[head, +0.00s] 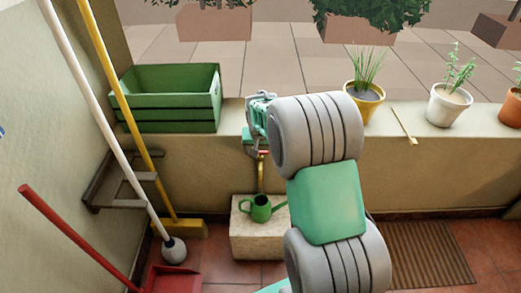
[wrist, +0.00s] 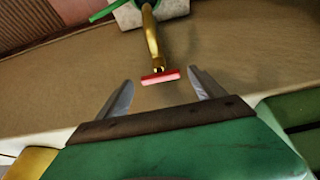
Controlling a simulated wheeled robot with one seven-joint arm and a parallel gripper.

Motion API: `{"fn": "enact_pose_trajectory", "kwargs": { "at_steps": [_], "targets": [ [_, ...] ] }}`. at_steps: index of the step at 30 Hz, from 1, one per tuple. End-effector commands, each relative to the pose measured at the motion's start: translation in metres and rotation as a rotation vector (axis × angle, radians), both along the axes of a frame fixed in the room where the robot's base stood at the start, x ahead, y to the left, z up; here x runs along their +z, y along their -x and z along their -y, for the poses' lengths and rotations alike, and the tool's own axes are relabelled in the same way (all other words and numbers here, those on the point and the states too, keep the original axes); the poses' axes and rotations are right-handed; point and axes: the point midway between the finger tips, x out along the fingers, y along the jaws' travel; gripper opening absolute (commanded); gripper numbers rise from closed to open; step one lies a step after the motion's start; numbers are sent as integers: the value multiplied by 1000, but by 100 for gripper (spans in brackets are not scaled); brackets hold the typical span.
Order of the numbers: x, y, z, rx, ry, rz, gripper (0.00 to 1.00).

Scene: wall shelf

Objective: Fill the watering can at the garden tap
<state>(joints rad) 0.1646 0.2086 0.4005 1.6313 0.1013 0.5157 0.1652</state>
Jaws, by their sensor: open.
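The garden tap (head: 261,178) is brass and stands out from the low wall, with a red bar handle on top. In the wrist view the tap (wrist: 152,38) and its red handle (wrist: 160,77) show at the centre. The green watering can (head: 261,209) stands upright on a pale stone block, below the tap, its spout to the right. Only part of it shows at the top of the wrist view. My gripper (wrist: 160,76) is open and empty, one finger on each side of the red handle in that picture. No water shows.
A green crate (head: 170,108) stands on the wall's ledge at left. Potted plants (head: 365,98) stand on the ledge at right. A mop (head: 125,150), a yellow broom (head: 130,110) and a red-handled dustpan (head: 170,278) are at left. The stone block (head: 258,243) stands on the tiled floor.

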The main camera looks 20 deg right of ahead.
Motion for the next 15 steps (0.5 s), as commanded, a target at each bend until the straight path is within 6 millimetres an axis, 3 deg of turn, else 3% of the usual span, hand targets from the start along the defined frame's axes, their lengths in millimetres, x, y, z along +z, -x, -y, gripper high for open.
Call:
{"fn": "enact_pose_trajectory", "kwargs": {
  "at_steps": [15],
  "targets": [
    [0, 0, 0, 0, 0, 0, 37]
  ]
}}
